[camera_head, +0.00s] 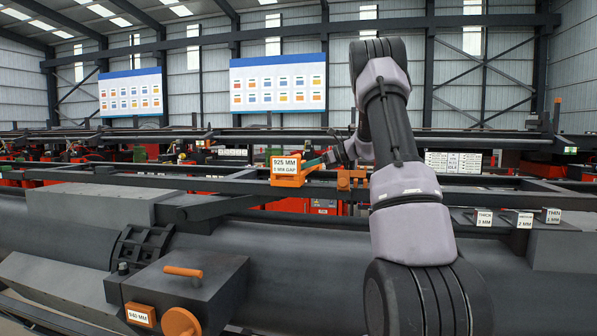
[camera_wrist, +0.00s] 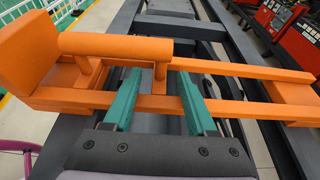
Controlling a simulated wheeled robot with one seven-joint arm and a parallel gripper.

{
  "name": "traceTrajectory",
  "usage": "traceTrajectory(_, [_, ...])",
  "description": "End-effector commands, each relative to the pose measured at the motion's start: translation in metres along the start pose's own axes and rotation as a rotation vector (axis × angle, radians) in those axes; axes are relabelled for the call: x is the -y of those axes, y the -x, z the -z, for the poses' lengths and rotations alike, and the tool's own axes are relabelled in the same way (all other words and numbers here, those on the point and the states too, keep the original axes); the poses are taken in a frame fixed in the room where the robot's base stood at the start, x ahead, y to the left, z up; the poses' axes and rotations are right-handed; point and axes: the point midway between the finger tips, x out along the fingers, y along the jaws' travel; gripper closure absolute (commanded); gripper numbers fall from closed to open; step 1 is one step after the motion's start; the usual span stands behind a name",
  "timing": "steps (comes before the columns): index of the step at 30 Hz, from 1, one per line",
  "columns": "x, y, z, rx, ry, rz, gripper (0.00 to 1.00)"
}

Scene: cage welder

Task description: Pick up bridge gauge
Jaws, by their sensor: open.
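The bridge gauge (camera_head: 287,181) is orange, with a white plate reading 925 MM and a gap line, and lies on dark rails in the head view. In the wrist view the gauge (camera_wrist: 232,65) shows a block at left, a round handle bar on posts, and two long bars running right. My gripper (camera_wrist: 158,74) has two teal fingers, open, over the gauge. One handle post stands between the fingers, near the handle's right end. I cannot tell whether the fingers touch the gauge. In the head view my gripper (camera_head: 329,158) is small and partly hidden by my arm.
Dark rails (camera_head: 390,181) run across the middle. Thickness blocks (camera_head: 525,219) stand at right. A dark box (camera_head: 188,288) with an orange handle and a 940 MM plate is at lower left. Red control panels (camera_wrist: 285,32) stand at upper right in the wrist view.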

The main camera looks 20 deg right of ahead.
Motion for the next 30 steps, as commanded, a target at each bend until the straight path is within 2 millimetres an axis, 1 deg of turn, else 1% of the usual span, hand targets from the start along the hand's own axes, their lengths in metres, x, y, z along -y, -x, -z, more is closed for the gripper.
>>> traceTrajectory(2, [-0.0001, -0.006, -0.0002, 0.0, 0.001, 0.0, 0.43])
traceTrajectory(8, [0.0001, -0.0063, -0.0002, 0.0, 0.001, 0.001, 0.43])
traceTrajectory(9, [0.0001, -0.0063, -0.0003, 0.0, 0.001, 0.001, 0.58])
traceTrajectory(11, [0.0001, -0.0062, -0.0003, 0.0, 0.001, 0.001, 0.81])
traceTrajectory(12, [0.0001, -0.0062, -0.0003, 0.0, 0.001, 0.001, 0.96])
traceTrajectory(13, [0.0001, -0.0062, -0.0003, 0.0, 0.001, 0.001, 1.0])
traceTrajectory(30, [0.0001, -0.006, -0.0004, 0.0, 0.001, 0.001, 1.0])
